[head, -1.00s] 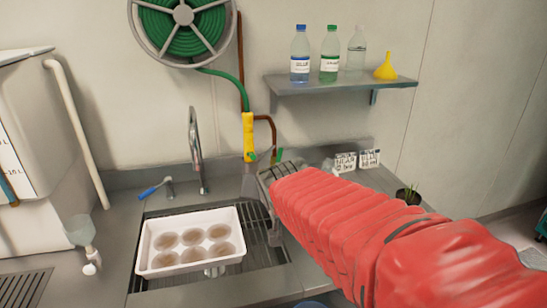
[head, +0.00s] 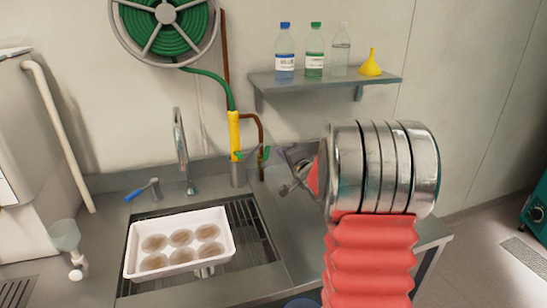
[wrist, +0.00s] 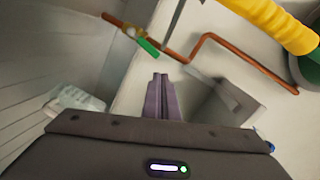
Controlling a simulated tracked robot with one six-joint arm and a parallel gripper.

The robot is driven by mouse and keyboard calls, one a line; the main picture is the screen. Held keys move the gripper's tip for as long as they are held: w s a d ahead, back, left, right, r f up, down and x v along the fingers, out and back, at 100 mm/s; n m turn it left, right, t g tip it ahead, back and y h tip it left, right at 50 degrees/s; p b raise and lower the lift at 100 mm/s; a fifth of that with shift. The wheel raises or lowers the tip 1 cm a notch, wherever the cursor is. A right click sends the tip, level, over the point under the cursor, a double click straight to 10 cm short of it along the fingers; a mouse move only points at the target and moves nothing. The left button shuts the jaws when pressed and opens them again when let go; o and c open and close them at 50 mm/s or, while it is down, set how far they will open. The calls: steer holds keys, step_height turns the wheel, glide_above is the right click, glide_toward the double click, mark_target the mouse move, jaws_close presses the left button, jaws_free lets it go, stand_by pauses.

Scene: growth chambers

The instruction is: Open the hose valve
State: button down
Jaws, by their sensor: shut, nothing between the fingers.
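The hose valve with its green lever (wrist: 148,47) sits on a copper pipe (wrist: 225,42) against the wall. In the head view the green lever (head: 266,153) shows beside the yellow hose nozzle (head: 234,137), to the left of my gripper (head: 287,188). In the wrist view the fingers of my gripper (wrist: 160,78) are pressed together, empty, and point toward the pipe. The green lever lies a little ahead of the fingertips, slightly to the left, apart from them. The yellow nozzle (wrist: 275,22) is at the upper right.
A green hose reel (head: 165,15) hangs above. A white tray (head: 130,262) with several round brown items lies over the sink. A faucet (head: 181,150) stands behind it. A shelf (head: 325,83) with bottles and a yellow funnel (head: 371,62) is at the right.

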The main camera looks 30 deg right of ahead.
mark_target(266, 157)
steer(key=s+d+f+m+t+y, duration=0.1)
steer(key=d+f+m+t+y, duration=0.2)
steer(key=d+f, duration=0.4)
steer(key=shift+s+f+m, duration=0.15)
steer(key=shift+f+m, duration=0.35)
steer(key=shift+m, duration=0.1)
steer(key=w+a+r, duration=0.1)
steer(key=w+a, duration=0.2)
steer(key=w, duration=0.8)
steer(key=shift+a+r, duration=0.2)
steer(key=shift+a, duration=0.1)
